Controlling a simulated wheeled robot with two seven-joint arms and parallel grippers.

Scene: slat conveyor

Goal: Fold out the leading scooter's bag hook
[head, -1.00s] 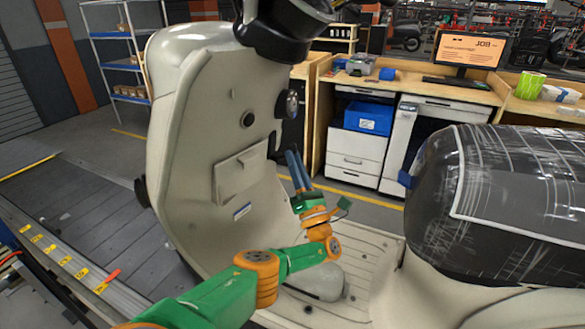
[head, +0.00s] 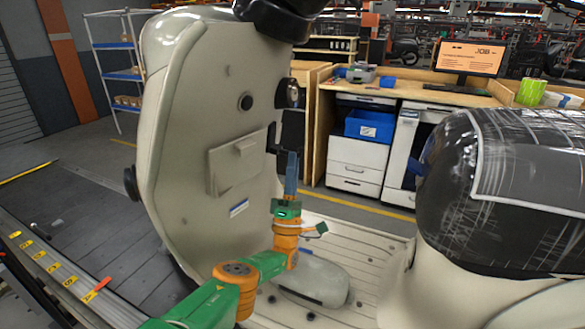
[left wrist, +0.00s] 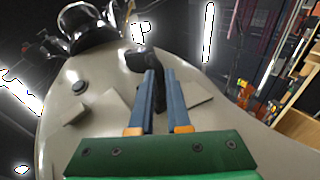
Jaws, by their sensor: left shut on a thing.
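The leading scooter's cream front shield (head: 200,120) faces me in the head view, with a small square flap (head: 238,165) and a round lock (head: 246,101). The black bag hook (head: 271,138) stands out near the shield's right side. My left gripper (head: 291,158), with blue fingers, is at the hook. In the left wrist view, the fingers (left wrist: 160,78) are shut on the dark hook (left wrist: 140,61), whose end shows past the fingertips. The fingers hide part of the hook. My right gripper is not in view.
A black wrapped seat (head: 520,190) fills the right side. The ribbed footboard (head: 350,240) lies below my left arm. A dark slat conveyor (head: 70,220) runs at left. Behind stand a workbench (head: 420,92) with a monitor and a blue-shelved rack (head: 122,75).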

